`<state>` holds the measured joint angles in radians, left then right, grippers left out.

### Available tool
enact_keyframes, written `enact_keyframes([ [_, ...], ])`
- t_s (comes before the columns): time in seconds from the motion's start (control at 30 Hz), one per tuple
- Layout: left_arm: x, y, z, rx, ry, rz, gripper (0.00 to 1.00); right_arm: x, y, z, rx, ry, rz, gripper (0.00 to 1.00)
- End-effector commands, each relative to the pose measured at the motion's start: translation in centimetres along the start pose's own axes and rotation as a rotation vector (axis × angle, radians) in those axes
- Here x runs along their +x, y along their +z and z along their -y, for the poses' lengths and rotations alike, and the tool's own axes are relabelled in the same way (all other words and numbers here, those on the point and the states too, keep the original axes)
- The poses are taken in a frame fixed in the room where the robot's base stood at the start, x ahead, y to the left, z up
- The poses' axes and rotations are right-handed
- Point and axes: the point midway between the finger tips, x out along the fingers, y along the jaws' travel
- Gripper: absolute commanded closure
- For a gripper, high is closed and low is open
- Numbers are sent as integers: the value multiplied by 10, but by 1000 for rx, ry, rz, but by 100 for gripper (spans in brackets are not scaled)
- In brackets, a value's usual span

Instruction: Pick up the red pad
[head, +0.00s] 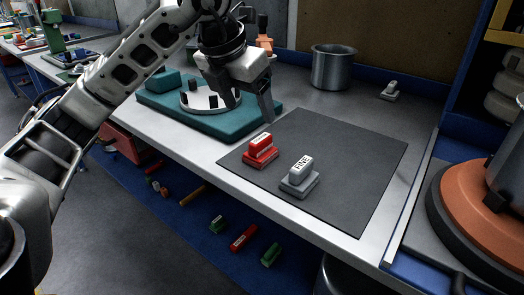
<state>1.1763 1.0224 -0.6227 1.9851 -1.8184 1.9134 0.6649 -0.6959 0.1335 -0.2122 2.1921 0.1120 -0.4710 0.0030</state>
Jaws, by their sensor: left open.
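The red pad (261,151) stands upright on the dark grey mat (345,150), near the mat's left corner. It has a red base and a red grip block with a pale label. My left gripper (250,106) is open and empty above and slightly behind the red pad, apart from it, over the edge of the teal board. Its fingers point down. A grey pad (299,178) labelled FINE stands on the mat to the right of the red pad. My right gripper is not in view.
A teal board (215,122) with a round white plate lies behind my left gripper. A metal pot (333,68) and a small grey pad (390,91) stand at the back. An orange round disc (470,215) is at the right. The mat's right half is clear.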

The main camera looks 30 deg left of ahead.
Motion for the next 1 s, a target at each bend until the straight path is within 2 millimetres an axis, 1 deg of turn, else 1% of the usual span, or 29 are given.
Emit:
enact_keyframes([
  [0.03,14,-2,0,1,0,-6,27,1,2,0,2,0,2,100],
  [0.1,28,-1,0,1,-1,-5,27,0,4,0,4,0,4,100],
  [0.23,50,-1,1,2,-3,-3,27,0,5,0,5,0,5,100],
  [0.3,58,0,1,2,-3,-1,27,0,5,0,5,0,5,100],
  [0.47,67,0,1,3,-3,0,27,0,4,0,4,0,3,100],
  [0.53,74,-2,0,3,-3,-3,27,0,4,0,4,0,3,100],
  [0.7,100,-4,-1,3,-4,-4,27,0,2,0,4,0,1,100],
  [0.8,112,-4,0,4,-4,-2,27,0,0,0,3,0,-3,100],
  [0.9,117,-3,0,5,-5,0,27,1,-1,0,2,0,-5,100],
  [1.0,117,-3,0,4,-5,1,27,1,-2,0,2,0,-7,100],
])
